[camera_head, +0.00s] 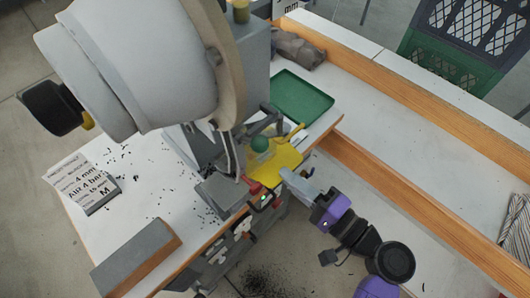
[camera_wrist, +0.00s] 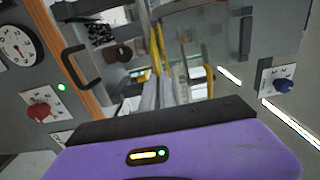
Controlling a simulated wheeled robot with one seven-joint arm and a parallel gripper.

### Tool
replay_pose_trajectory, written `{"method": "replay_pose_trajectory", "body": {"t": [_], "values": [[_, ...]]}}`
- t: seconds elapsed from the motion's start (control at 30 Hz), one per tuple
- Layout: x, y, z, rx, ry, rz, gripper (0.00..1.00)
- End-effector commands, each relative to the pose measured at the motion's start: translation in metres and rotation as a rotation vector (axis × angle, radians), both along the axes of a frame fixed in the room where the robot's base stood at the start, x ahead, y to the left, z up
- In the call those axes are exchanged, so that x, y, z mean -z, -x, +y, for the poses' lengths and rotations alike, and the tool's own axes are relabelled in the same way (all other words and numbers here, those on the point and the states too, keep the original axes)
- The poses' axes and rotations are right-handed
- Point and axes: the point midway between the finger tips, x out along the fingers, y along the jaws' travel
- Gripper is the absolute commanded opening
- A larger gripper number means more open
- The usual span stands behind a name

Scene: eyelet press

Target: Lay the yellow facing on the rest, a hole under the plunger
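The yellow facing (camera_head: 286,157) is a thin flat sheet at the front of the grey press (camera_head: 258,75), beside a green knob (camera_head: 260,145). My gripper (camera_head: 287,175) reaches in from the lower right, its fingertips at the near edge of the facing. In the wrist view my gripper (camera_wrist: 158,98) has its fingers close together, with the facing (camera_wrist: 157,48) showing edge-on as a thin yellow strip between and beyond them. The plunger and the rest cannot be made out clearly, nor can whether a hole lies under the plunger.
An empty green tray (camera_head: 302,97) lies behind the facing, with a dark cloth (camera_head: 298,48) farther back. A printed card (camera_head: 72,178) and a grey block (camera_head: 132,252) are on the left.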

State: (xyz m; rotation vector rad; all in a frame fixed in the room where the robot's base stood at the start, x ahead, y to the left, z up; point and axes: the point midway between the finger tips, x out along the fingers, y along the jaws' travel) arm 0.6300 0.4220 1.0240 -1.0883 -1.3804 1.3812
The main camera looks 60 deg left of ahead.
Motion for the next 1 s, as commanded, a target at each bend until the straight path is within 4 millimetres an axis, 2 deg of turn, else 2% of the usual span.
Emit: {"method": "replay_pose_trajectory", "body": {"t": [1.0], "values": [[-0.004,0.034,-0.005,0.0,0.0,0.0,0.0]]}}
